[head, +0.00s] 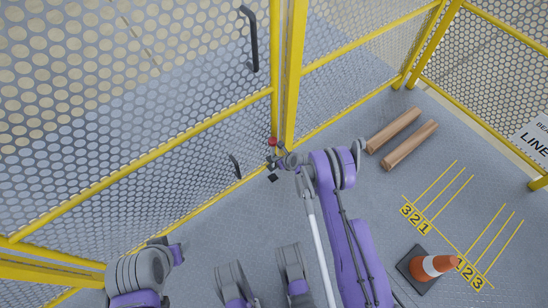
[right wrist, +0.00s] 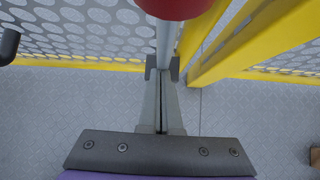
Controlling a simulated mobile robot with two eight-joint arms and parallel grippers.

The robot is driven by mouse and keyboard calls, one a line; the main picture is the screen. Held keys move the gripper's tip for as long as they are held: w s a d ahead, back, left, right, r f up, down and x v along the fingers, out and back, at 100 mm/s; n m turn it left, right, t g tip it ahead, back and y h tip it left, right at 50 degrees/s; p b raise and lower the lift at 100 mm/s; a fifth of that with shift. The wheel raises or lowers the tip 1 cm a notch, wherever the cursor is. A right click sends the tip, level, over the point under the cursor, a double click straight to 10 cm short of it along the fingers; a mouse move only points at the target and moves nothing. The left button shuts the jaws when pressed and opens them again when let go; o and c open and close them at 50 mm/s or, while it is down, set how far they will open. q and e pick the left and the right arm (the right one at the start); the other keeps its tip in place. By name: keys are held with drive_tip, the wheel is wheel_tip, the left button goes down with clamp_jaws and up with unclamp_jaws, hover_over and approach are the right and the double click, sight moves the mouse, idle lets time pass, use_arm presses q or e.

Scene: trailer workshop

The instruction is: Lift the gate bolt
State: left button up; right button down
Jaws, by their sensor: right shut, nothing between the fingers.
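The gate bolt shows its red knob (head: 273,141) by the yellow gate post in the head view. In the right wrist view the red knob (right wrist: 180,6) is cut off by the top edge, with a grey upright rod (right wrist: 166,42) below it. My right gripper (head: 276,160) is just below the red knob in the head view. In the right wrist view its fingers (right wrist: 162,70) are shut and empty, with the tips at the rod's visible lower part. Whether they touch the rod I cannot tell. My left gripper is not in view.
The yellow mesh gate (head: 120,172) has a black upper handle (head: 252,40) and a lower handle (head: 235,167). A yellow post (head: 292,75) stands right of the bolt. Two wooden beams (head: 394,130) and an orange cone (head: 432,266) are on the floor at right.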

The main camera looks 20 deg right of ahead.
drive_tip(key=p+v, duration=0.2)
drive_tip(key=v, duration=0.7)
drive_tip(key=shift+s+r+p, duration=0.15)
drive_tip(key=shift+s+p, duration=0.2)
drive_tip(key=shift+s, duration=0.05)
drive_tip(key=shift+d, duration=0.15)
